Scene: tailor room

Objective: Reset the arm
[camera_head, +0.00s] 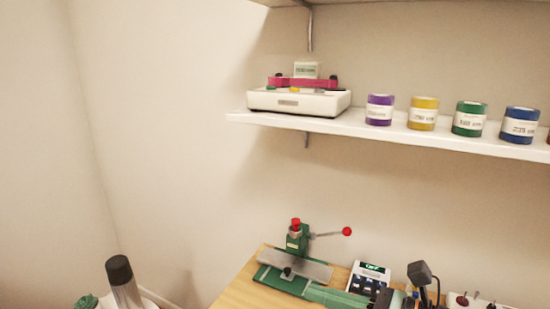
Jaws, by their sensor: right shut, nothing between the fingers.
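My left gripper and arm are not in view.
Above, a white shelf (360,135) carries a white scale (300,102) and several coloured spools. A grey bottle (124,290) stands lower left. The left wall is bare.

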